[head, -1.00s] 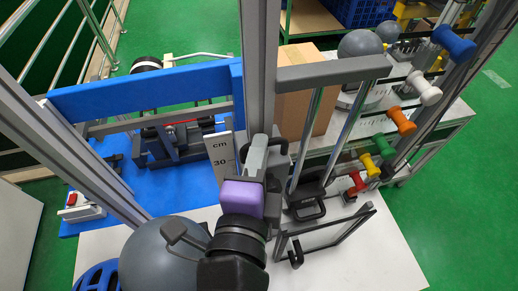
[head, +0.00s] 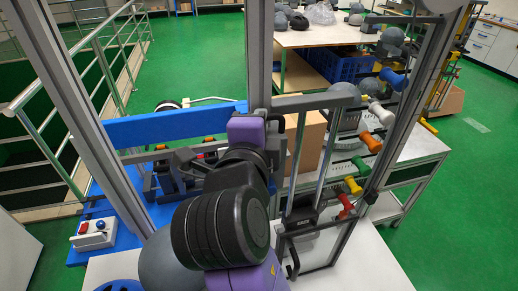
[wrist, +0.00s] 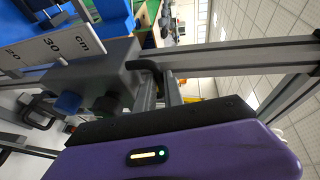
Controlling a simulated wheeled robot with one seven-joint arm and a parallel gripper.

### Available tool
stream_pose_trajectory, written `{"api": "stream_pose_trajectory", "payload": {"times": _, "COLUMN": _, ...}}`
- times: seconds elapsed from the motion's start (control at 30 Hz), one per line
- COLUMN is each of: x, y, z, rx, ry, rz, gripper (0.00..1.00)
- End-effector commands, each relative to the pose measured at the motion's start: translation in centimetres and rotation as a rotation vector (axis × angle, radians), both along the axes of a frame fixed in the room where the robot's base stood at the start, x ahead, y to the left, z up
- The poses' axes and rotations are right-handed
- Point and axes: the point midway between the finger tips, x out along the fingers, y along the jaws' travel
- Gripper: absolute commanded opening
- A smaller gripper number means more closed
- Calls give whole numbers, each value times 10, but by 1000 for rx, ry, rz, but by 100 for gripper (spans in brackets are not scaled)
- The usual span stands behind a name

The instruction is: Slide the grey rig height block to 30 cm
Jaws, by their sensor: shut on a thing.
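The grey rig height block (wrist: 110,75) sits beside the white scale (wrist: 45,50) in the wrist view, its scale-side edge close to the 30 label. I cannot read the exact height. A blue knob (wrist: 68,103) and a black knob are on the block. My gripper (wrist: 170,92) is shut at the block's black handle (wrist: 150,72), which is partly hidden. In the head view, my purple gripper (head: 247,130) is in front of the grey upright (head: 259,50) and hides most of the block and the scale.
A blue beam (head: 170,125) crosses behind on the left. Coloured handles, such as an orange one (head: 370,142), line the right side. A switch box (head: 93,232) is at the lower left.

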Motion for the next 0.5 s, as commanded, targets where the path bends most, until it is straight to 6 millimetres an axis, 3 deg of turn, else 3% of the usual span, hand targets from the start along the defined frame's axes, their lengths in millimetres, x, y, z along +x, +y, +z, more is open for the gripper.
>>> {"api": "stream_pose_trajectory", "payload": {"times": 0.33, "x": 3, "y": 2, "z": 6, "rx": 3, "ry": -10, "rz": 6, "gripper": 0}}
{"api": "stream_pose_trajectory", "payload": {"times": 0.37, "x": 3, "y": 2, "z": 6, "rx": 3, "ry": -9, "rz": 6, "gripper": 14}}
{"api": "stream_pose_trajectory", "payload": {"times": 0.4, "x": 3, "y": 2, "z": 6, "rx": 3, "ry": -9, "rz": 6, "gripper": 22}}
{"api": "stream_pose_trajectory", "payload": {"times": 0.47, "x": 3, "y": 2, "z": 6, "rx": 3, "ry": -8, "rz": 5, "gripper": 34}}
{"api": "stream_pose_trajectory", "payload": {"times": 0.5, "x": 3, "y": 1, "z": 5, "rx": 2, "ry": -7, "rz": 5, "gripper": 34}}
